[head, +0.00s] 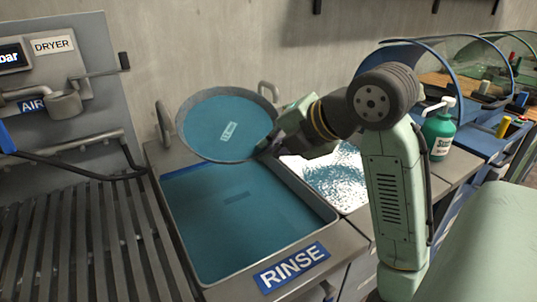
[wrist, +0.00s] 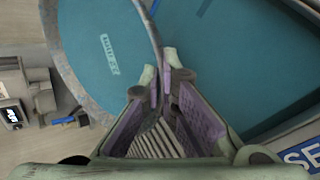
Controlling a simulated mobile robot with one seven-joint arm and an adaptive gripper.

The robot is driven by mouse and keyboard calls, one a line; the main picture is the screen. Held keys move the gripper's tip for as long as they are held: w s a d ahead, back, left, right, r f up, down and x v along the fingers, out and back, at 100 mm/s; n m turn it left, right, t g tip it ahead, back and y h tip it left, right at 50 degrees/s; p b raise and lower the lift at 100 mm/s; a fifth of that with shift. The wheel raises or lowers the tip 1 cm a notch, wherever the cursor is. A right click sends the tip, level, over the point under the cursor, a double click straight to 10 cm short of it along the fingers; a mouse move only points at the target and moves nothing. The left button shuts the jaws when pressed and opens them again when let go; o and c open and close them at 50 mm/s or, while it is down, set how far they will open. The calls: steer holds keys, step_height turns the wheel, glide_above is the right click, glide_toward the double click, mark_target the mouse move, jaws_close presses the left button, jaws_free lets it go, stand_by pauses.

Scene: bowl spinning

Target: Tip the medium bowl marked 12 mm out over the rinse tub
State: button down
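The medium bowl (head: 210,118) is round and grey-rimmed, with a teal inside and a pale label reading 12 mm. It is held tilted above the back of the rinse tub (head: 205,277), its inside facing the head camera. My gripper (head: 268,143) is shut on the bowl's rim at its lower right. In the wrist view the fingers of my gripper (wrist: 165,75) pinch the rim of the bowl (wrist: 85,55). The tub holds teal liquid with a small dark rectangle showing in it. I cannot tell whether anything is left in the bowl.
A white tray with teal specks (head: 335,178) is right of the tub. A green pump bottle (head: 438,135) stands farther right. A slatted rack (head: 80,235) and the dryer panel (head: 60,80) are on the left. Handles (head: 163,125) rise behind the tub, close to the bowl.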

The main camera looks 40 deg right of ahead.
steer(key=f+t+b, duration=0.2)
steer(key=b, duration=0.4)
steer(key=f+n+t+h+b, duration=0.1)
steer(key=t+b, duration=0.2)
steer(key=b, duration=0.3)
steer(key=w+f+n+t+b, duration=0.1)
steer(key=f+t+b, duration=0.1)
steer(key=b, duration=0.4)
steer(key=shift+d+f+h+b, duration=0.2)
steer(key=shift+f+h+b, duration=0.1)
steer(key=shift+f, duration=0.05)
steer(key=shift+t, duration=0.3)
steer(key=shift+r, duration=0.1)
